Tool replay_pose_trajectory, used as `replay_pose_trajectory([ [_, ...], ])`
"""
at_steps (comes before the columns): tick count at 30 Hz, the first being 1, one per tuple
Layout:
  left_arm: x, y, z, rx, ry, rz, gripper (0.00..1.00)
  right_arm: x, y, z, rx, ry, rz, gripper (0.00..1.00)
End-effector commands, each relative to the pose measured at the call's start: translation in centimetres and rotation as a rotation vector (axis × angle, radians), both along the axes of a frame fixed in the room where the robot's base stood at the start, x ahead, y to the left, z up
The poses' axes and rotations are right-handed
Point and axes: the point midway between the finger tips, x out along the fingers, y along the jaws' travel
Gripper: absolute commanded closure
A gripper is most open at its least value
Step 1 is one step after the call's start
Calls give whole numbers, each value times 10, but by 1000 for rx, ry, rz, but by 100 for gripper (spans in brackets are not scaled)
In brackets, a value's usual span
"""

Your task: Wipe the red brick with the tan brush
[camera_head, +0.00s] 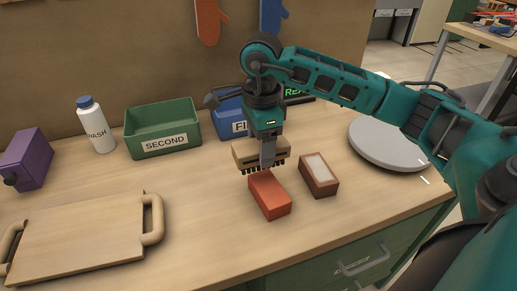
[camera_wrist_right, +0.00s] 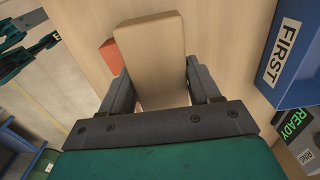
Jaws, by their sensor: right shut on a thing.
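The red brick (camera_head: 270,196) lies on the table below my right gripper. The tan brush (camera_head: 242,153) has dark bristles pointing down. My right gripper (camera_head: 267,160) is shut on the brush, with a finger across its near side. The bristles are at the far end of the red brick; I cannot tell if they touch it. In the wrist view the tan brush (camera_wrist_right: 152,55) sits between the two fingers (camera_wrist_right: 158,85), and a corner of the red brick (camera_wrist_right: 111,54) shows to its left. My left gripper is not in view.
A brown brick with a pale top (camera_head: 319,176) lies just right of the red brick. A green SECOND bin (camera_head: 163,126), a blue bin (camera_head: 229,116) and a white bottle (camera_head: 97,127) stand behind. A wooden board (camera_head: 85,238) lies left, a grey disc (camera_head: 385,146) right.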

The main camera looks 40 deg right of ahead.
Motion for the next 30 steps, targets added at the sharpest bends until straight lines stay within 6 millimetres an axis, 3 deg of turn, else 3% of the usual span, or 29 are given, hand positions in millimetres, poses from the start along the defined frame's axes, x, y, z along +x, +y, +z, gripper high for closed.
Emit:
replay_pose_trajectory([
  [13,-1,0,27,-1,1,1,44,-1,-7,42,0,-2,-9,71],
  [30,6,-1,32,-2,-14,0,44,-1,-7,43,1,-1,-9,71],
])
